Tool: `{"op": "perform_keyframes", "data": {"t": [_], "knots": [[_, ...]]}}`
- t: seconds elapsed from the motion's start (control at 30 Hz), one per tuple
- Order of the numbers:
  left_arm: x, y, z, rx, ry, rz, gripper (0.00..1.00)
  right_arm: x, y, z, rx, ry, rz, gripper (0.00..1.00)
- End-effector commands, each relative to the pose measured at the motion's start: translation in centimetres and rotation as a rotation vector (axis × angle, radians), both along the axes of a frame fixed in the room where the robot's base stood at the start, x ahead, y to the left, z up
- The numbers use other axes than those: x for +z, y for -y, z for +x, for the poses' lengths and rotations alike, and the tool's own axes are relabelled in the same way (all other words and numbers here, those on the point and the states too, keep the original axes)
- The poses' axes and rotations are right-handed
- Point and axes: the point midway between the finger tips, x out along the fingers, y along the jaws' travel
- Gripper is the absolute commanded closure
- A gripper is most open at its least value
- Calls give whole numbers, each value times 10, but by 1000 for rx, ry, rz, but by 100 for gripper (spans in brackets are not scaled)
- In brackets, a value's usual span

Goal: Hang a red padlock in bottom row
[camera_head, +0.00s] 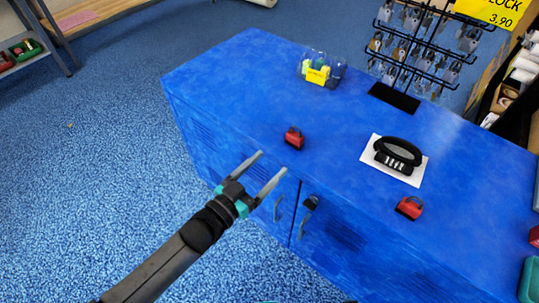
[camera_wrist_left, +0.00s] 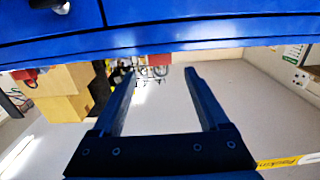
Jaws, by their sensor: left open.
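A red padlock (camera_head: 294,137) with a dark shackle lies on the blue cabinet top (camera_head: 250,75), near its front edge. A second red padlock (camera_head: 409,208) lies further right, beside a white card. The black wire display rack (camera_head: 395,97) stands at the back right of the cabinet, with rows of hooks holding several greyish packs. My left gripper (camera_head: 272,162) is open and empty in front of the cabinet, short of the nearer red padlock. In the left wrist view its two fingers (camera_wrist_left: 162,72) are apart with nothing between them. My right gripper is not seen.
A yellow price sign (camera_head: 492,10) tops the rack. Door handles (camera_head: 303,219) protrude from the cabinet front. Another red item (camera_head: 535,236) is at the right edge.

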Motion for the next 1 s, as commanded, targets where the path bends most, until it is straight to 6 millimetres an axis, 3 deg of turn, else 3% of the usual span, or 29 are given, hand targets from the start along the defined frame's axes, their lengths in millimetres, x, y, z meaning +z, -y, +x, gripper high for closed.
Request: {"op": "perform_keyframes", "data": {"t": [0.27, 0.6, 1.0], "knots": [[1, 12, 16, -3, 6, -5, 22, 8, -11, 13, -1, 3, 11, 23], [0, 35, 47, -2, 6, -3, 22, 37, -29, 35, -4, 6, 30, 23], [0, 56, 77, -1, 2, -2, 22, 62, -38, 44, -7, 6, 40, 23]]}}
